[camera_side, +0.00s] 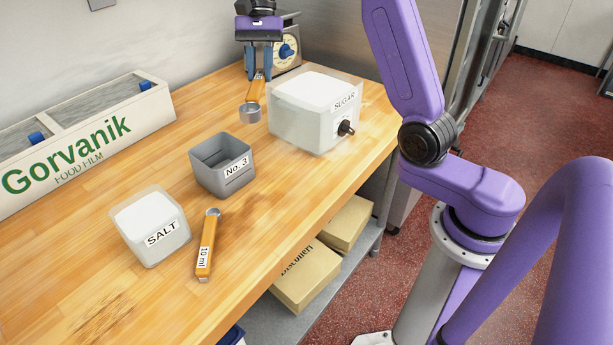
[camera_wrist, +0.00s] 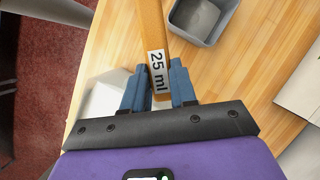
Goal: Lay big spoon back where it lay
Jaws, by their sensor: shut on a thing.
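The big spoon has a wooden handle (camera_wrist: 152,28) with a "25 ml" label, and a grey metal cup (camera_side: 250,113) at its lower end in the side view. My gripper (camera_side: 258,77) is shut on the handle near the label, at the far end of the table beside the sugar tub; it also shows in the wrist view (camera_wrist: 158,88). The spoon hangs tilted, cup down. I cannot tell whether the cup touches the table. The small spoon (camera_side: 206,247), labelled "10 ml", lies on the table to the right of the salt tub (camera_side: 151,228).
The sugar tub (camera_side: 310,112), with a dark tap, stands right of my gripper, and a dial scale (camera_side: 287,50) behind it. The grey "No. 3" bin (camera_side: 221,166) stands mid-table. A Gorvanik film box (camera_side: 80,140) lines the wall. The table's front left is clear.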

